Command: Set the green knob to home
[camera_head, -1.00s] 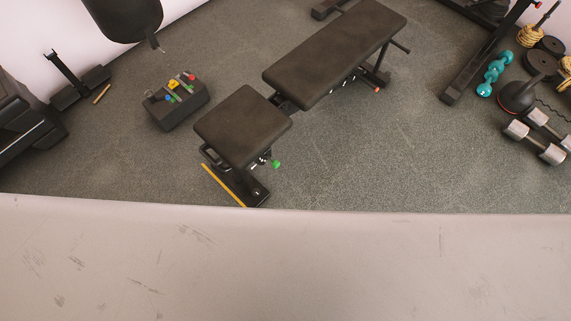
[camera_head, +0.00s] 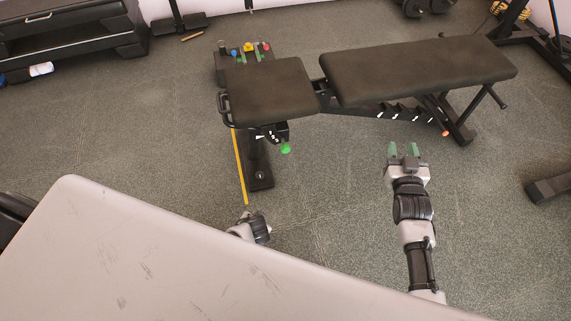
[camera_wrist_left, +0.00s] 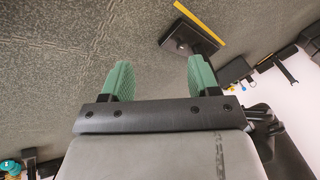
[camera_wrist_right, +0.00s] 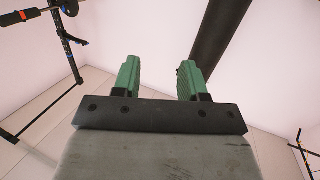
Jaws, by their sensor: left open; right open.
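In the head view my right gripper (camera_head: 403,149) is open and empty, well to the right of the knob and below the long back pad (camera_head: 415,68). Its two green fingers also stand apart in the right wrist view (camera_wrist_right: 160,62).
A yellow strip (camera_head: 240,168) lies along the bench's left foot. A dark box with coloured knobs (camera_head: 221,66) stands behind the seat. A black step platform (camera_head: 70,38) is at the back left. Open rubber floor (camera_head: 130,135) lies left of the bench.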

